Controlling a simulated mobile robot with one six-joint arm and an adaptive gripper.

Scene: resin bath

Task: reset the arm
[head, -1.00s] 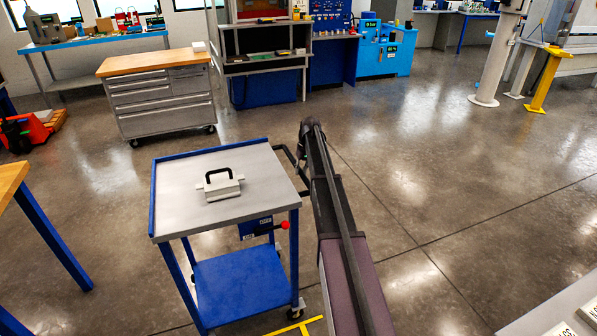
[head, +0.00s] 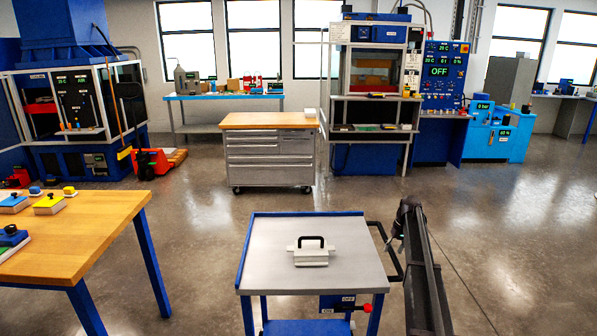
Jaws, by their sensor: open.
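My arm (head: 424,275) reaches up from the bottom right of the head view, just right of the small cart. Its dark far end stands beside the cart's black handle (head: 391,252); whether it touches the handle I cannot tell. I cannot make out my gripper or its fingers on it.
The cart (head: 272,247) has a grey top holding a white block with a black handle (head: 311,252). A wooden table (head: 110,218) stands at left, a drawer cabinet (head: 268,160) behind. A red pallet truck (head: 150,162) is at back left. Open floor lies at right.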

